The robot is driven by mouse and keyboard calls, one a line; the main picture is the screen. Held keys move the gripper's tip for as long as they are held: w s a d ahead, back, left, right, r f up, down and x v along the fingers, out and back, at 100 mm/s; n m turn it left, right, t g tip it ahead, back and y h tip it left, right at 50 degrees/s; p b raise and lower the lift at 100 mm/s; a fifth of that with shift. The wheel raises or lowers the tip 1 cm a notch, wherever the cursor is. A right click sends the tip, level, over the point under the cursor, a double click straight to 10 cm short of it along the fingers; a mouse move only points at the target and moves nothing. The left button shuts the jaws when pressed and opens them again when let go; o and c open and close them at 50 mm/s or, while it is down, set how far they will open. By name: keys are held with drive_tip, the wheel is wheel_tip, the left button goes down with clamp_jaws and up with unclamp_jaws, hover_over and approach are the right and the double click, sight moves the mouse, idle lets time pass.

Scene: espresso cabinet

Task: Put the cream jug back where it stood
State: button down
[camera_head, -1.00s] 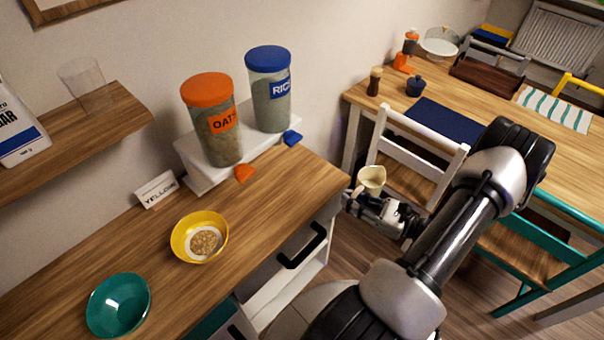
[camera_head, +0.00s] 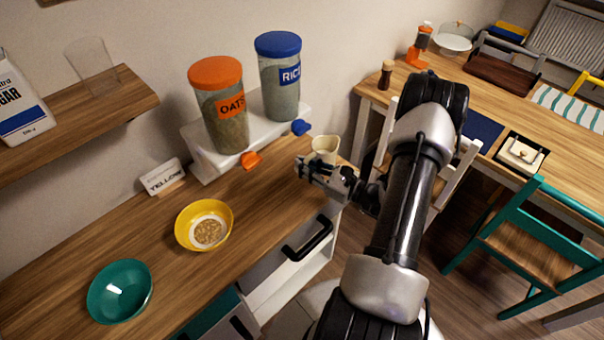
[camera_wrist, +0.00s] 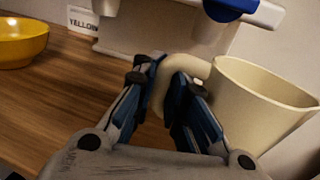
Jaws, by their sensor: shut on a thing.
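The cream jug (camera_head: 325,148) is at the right end of the wooden counter, near the white dispenser stand. My gripper (camera_head: 308,168) is shut on its handle. In the wrist view the jug (camera_wrist: 262,105) is upright or nearly so, to the right of my gripper (camera_wrist: 172,90), with its handle between the blue finger pads. The jug's base is hidden, so I cannot tell whether it touches the counter.
The white stand (camera_head: 200,166) holds the oats dispenser (camera_head: 222,105) and the rice dispenser (camera_head: 281,80). A yellow bowl (camera_head: 190,236) with grains and a teal bowl (camera_head: 118,293) stand on the counter (camera_head: 265,208). A YELLOW sign (camera_head: 162,178) stands behind them. The dining table is at right.

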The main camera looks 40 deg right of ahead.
drive_tip(key=shift+w+a, duration=0.15)
drive_tip(key=shift+w, duration=0.25)
drive_tip(key=shift+f+b, duration=0.8)
drive_tip(key=shift+f, duration=0.95)
drive_tip(key=shift+s, duration=0.1)
drive_tip(key=shift+f, duration=0.2)
drive_tip(key=c, duration=1.6)
unclamp_jaws()
drive_tip(key=shift+r, duration=0.1)
